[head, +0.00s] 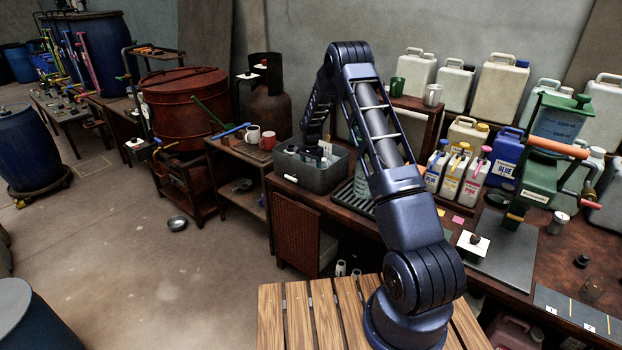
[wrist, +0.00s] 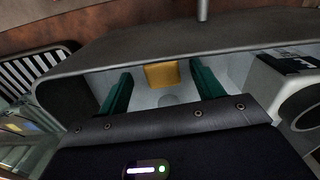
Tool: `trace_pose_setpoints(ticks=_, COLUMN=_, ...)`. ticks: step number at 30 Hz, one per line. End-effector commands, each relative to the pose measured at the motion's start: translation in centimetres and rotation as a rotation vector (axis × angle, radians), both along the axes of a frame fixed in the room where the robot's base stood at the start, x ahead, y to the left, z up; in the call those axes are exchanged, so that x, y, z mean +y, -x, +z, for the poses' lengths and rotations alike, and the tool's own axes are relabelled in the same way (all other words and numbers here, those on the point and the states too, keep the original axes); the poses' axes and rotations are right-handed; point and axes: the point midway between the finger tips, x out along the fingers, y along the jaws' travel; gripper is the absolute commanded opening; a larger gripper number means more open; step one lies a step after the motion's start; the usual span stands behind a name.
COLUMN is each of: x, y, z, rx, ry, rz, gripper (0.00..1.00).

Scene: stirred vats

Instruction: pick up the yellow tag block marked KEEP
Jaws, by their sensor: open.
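The yellow block (wrist: 162,75) shows in the wrist view, inside a grey tub (wrist: 110,60) against its wall. No lettering can be read on it. My gripper (wrist: 161,82) is open, with its two green fingers reaching down into the tub, one on each side of the block in the picture. I cannot tell whether the fingers reach far enough to be level with it. In the head view my gripper (head: 311,150) is lowered into the grey tub (head: 305,174) on the bench; the block is hidden there.
A grey and black object (wrist: 290,68) lies at the tub's right in the wrist view. In the head view, two mugs (head: 260,138) stand on the cart left of the tub. A black slatted rack (head: 350,196) is right of it, with several bottles (head: 455,172) beyond.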

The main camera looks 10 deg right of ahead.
Motion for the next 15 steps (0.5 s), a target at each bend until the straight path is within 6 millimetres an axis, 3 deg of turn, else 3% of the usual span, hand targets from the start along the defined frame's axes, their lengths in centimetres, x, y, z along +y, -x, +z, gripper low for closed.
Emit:
trace_pose_setpoints(ticks=7, x=0.1, y=0.0, z=-1.6, rx=0.0, ry=0.0, rz=0.0, gripper=0.66)
trace_pose_setpoints(ticks=15, x=0.3, y=0.0, z=-5.1, rx=0.0, ry=0.0, rz=0.001, gripper=0.66)
